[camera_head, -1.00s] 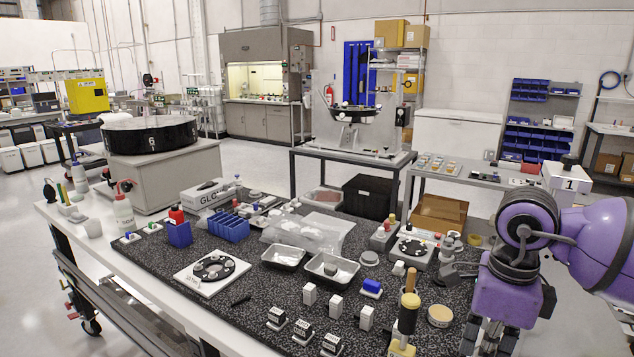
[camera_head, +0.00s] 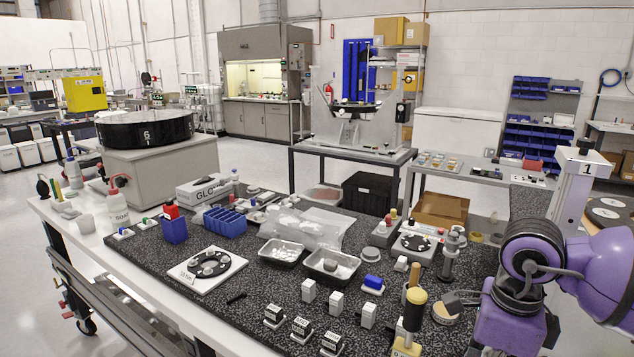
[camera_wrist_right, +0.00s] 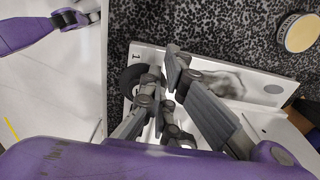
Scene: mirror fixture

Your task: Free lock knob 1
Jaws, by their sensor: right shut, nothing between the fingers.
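In the right wrist view, a white plate marked "1" (camera_wrist_right: 230,78) lies below my right gripper (camera_wrist_right: 175,78). A round black knob (camera_wrist_right: 131,78) shows at the plate's left, beside the "1", partly covered by the fingers. I cannot tell whether the fingers touch it. The gripper is shut with nothing held. In the head view, a white upright part marked "1" (camera_head: 572,190) stands at the right, behind my purple right arm. The right fingers are not clear there.
The speckled black bench top (camera_head: 240,312) holds a tall yellow-topped tool (camera_head: 412,318), small white blocks, metal trays (camera_head: 333,263) and a disc on a white plate (camera_head: 208,267). A round tan-topped disc (camera_wrist_right: 300,33) lies right of the plate in the wrist view.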

